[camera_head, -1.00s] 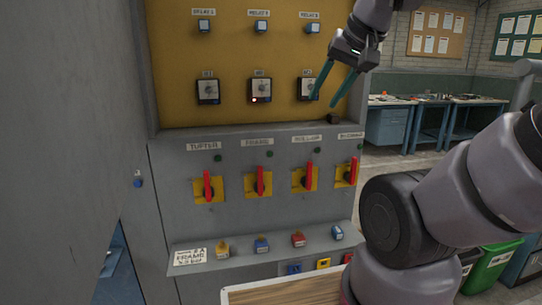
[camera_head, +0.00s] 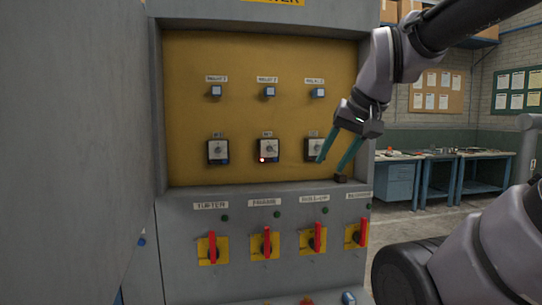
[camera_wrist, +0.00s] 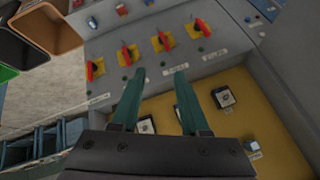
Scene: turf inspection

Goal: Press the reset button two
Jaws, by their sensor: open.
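Below are three square units with round faces: left (camera_head: 218,151), middle (camera_head: 268,150) and right (camera_head: 314,149). The middle unit shows a small red light at its lower left. The small lettering is hard to read. My gripper (camera_head: 332,164) is open and empty, its green fingers overlapping the right unit in the head view; contact cannot be told. In the wrist view my gripper (camera_wrist: 159,74) points toward the red switches.
Red rotary switches on yellow plates (camera_head: 265,243) line the grey lower panel. A blue workbench (camera_head: 398,182) stands at the back right. Bins (camera_wrist: 45,28) show in the wrist view.

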